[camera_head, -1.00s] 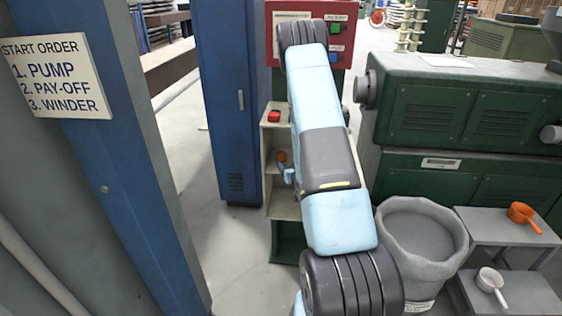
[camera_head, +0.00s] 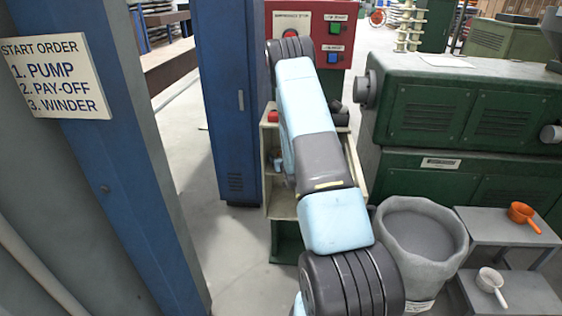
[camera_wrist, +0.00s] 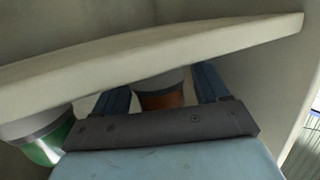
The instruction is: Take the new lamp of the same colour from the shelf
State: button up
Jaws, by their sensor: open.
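In the wrist view, an orange-brown lamp (camera_wrist: 162,100) with a grey base shows between the two blue fingers of my gripper (camera_wrist: 163,92). The gripper is open, with one finger on each side of the lamp; contact cannot be told. A green lamp (camera_wrist: 48,148) with a grey base sits to the left, outside the fingers. A pale shelf board (camera_wrist: 150,58) crosses the picture just above both lamps and hides part of them. In the head view, my arm covers much of the pale shelf unit (camera_head: 285,206) and most of my gripper.
A red object (camera_head: 273,117) lies on the shelf unit's top. A red control panel (camera_head: 342,18) stands behind it. A blue cabinet (camera_head: 232,100) is close on the left, a green machine (camera_head: 460,110) on the right. A grey bin (camera_head: 425,235) stands in front right.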

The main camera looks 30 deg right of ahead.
jog(key=shift+w, duration=0.25)
jog(key=shift+c, duration=0.2)
jog(key=c, duration=1)
jog(key=shift+c, duration=0.2)
